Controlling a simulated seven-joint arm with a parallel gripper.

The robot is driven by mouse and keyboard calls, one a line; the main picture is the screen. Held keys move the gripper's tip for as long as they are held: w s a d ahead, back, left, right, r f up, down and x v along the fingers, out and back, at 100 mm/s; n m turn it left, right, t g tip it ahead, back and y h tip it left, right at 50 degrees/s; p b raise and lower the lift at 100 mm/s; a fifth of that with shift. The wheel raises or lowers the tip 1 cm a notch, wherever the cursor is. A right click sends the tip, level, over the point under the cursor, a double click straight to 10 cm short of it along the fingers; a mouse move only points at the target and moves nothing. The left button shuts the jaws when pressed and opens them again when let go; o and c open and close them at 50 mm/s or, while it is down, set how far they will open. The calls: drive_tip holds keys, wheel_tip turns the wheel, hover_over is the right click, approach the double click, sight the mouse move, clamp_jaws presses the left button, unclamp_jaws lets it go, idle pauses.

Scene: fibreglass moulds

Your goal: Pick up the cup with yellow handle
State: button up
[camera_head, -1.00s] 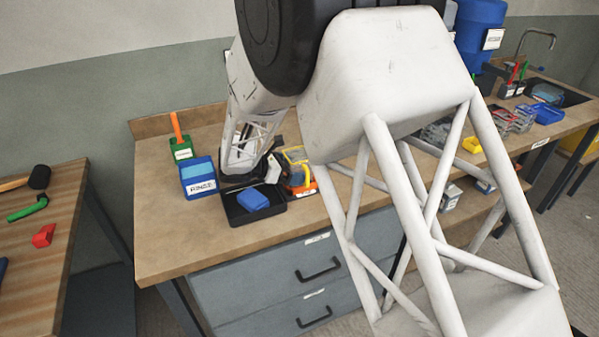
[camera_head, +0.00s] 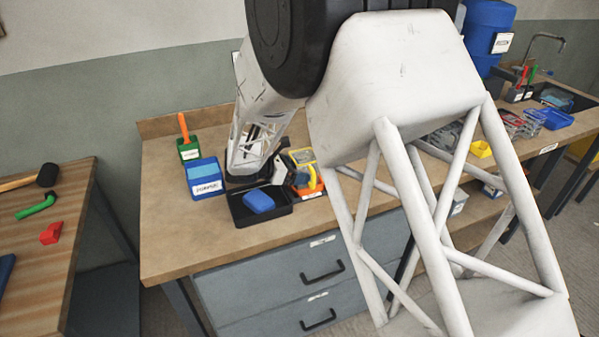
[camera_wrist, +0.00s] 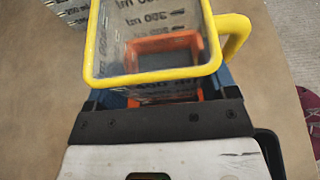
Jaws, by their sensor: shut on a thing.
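The cup (camera_wrist: 150,45) is clear, with a yellow rim, a yellow handle (camera_wrist: 236,35) at its right and black scale markings. In the head view the cup (camera_head: 302,157) stands at the right of the black tray, partly hidden by my arm. My gripper (camera_wrist: 165,92) is shut on the cup at the bottom of the wrist view. The fingertips are mostly hidden behind the cup. In the head view my gripper (camera_head: 279,172) is just left of the cup. Whether the cup is off its support is hard to tell.
An orange part (camera_wrist: 163,48) shows through the cup. A black tray (camera_head: 270,216) with a blue block (camera_head: 258,201) is close in front of my gripper. A labelled blue box (camera_head: 206,186) and a green holder (camera_head: 188,150) stand left. The bench's left front is clear.

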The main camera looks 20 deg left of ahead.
sight(293, 161)
drive_tip(key=shift+r, duration=0.45)
wheel_tip(293, 161, up, 3)
drive_tip(key=shift+s+f, duration=0.15)
drive_tip(key=s+d+r, duration=0.1)
drive_tip(key=s+d, duration=0.8)
drive_tip(key=s, duration=0.3)
drive_tip(key=shift+s+d+r, duration=0.15)
drive_tip(key=shift+s+d, duration=0.05)
drive_tip(key=shift+s, duration=0.1)
